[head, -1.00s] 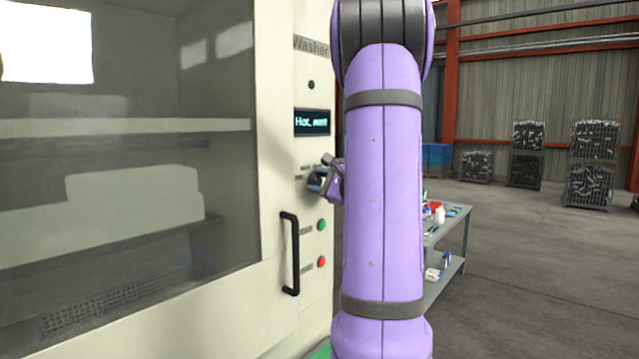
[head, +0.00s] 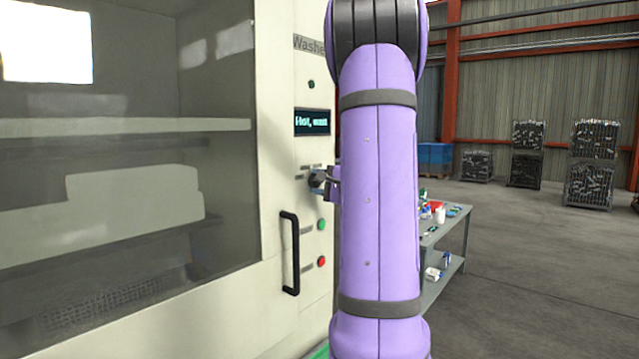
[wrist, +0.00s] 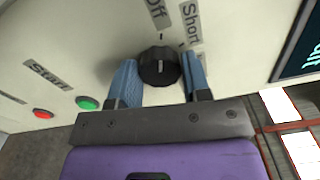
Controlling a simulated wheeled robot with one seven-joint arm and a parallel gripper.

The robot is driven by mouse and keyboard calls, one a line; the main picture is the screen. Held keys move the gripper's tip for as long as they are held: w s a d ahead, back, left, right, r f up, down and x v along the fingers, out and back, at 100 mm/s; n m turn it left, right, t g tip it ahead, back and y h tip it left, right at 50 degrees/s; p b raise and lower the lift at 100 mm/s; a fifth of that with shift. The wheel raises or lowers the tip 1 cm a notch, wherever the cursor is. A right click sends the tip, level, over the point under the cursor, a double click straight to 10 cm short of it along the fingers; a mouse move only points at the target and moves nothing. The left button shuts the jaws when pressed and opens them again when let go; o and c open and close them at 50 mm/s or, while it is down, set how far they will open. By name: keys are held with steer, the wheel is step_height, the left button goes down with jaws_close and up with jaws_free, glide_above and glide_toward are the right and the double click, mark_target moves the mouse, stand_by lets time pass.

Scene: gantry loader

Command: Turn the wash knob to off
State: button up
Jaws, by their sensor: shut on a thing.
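The wash knob (wrist: 158,67) is a round black dial on the washer's pale front panel. In the wrist view the label Off (wrist: 156,13) is beyond it and the label Short (wrist: 192,22) is beyond it to the right. A light mark shows on the knob's face, but I cannot tell exactly which label it points to. My gripper (wrist: 161,78) has its two blue fingers on either side of the knob and is shut on it. In the head view my gripper (head: 322,180) is at the panel, partly hidden by my purple arm, and it covers most of the knob.
The display (head: 312,122) shows text starting "Hot". A green button (head: 321,225) and a red button (head: 321,262) sit below the knob, beside a black door handle (head: 290,253). A table with small items (head: 450,226) stands to the right, with open floor beyond.

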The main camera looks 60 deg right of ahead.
steer(key=o, duration=0.9)
steer(key=s, duration=0.7)
steer(key=s+a, duration=0.1)
steer(key=s, duration=0.2)
steer(key=shift+s+a, duration=0.1)
steer(key=shift+s, duration=0.3)
